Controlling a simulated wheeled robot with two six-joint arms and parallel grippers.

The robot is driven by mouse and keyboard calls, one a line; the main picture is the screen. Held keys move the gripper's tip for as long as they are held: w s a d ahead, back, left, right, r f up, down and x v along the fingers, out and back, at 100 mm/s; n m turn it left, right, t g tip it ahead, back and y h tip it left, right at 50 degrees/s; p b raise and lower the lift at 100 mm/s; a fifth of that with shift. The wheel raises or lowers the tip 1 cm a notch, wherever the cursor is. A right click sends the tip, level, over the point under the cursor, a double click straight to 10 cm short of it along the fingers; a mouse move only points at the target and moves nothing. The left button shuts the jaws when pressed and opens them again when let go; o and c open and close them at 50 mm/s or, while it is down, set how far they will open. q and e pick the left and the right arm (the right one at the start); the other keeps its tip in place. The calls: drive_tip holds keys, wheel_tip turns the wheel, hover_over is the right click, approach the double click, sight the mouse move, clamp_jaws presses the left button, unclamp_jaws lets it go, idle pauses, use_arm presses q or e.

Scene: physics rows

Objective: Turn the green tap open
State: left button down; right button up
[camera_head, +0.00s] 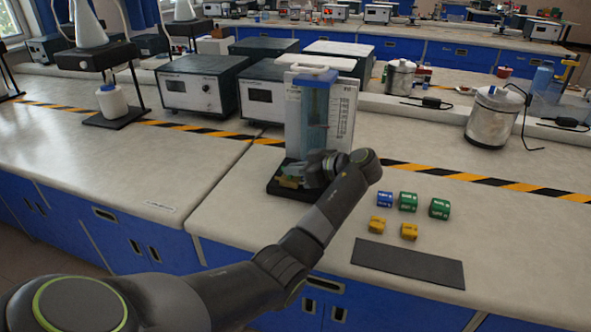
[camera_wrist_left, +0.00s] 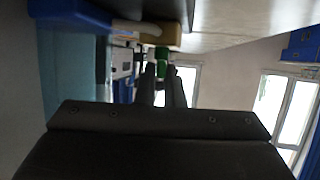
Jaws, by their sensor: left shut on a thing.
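The green tap (camera_wrist_left: 162,54) shows in the left wrist view, below a tan block-like part (camera_wrist_left: 147,37). My left gripper (camera_wrist_left: 161,72) is shut on the green tap, with a finger on each side of it. In the head view my left gripper (camera_head: 298,174) is at the foot of a clear apparatus (camera_head: 314,105) holding bluish liquid, in front of a white scale panel. My wrist hides most of the tap there. The apparatus stands upright on a black base (camera_head: 284,189). My right gripper is not in view.
Blue, green and yellow small blocks (camera_head: 408,201) lie right of the apparatus, with a dark mat (camera_head: 408,262) in front of them. Grey instrument boxes (camera_head: 203,84) stand behind. A metal vessel (camera_head: 493,115) is at the right. The bench left of the base is clear.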

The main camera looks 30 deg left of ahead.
use_arm(q)
drive_tip(key=c, duration=1.5)
unclamp_jaws()
drive_tip(key=shift+c, duration=0.2)
